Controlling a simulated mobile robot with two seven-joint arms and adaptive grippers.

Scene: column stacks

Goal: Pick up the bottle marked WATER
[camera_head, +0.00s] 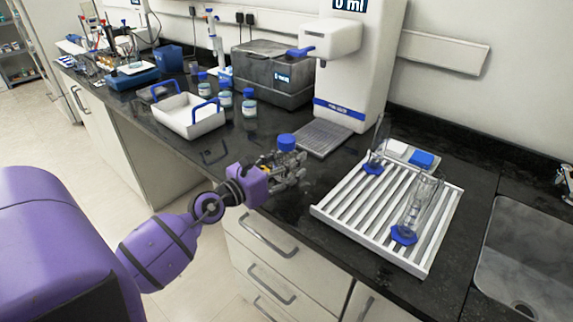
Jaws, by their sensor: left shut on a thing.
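My left gripper (296,165) reaches in from the left over the front of the black counter. It is shut on a bottle with a blue cap (286,142). The fingers hide most of that bottle's body, and I cannot read any label on it. Several other small bottles with blue caps stand further back: one bottle (249,104), a second bottle (225,98) and a third bottle (204,86). Their labels are too small to read. My right gripper is not in view.
A white tray with blue handles (190,128) stands left of the bottles. A white dispenser (350,85) with a grate (323,138) stands behind the gripper. A slatted rack (335,205) with glass cylinders lies to the right, before a sink (525,265). A grey box (262,85) is behind.

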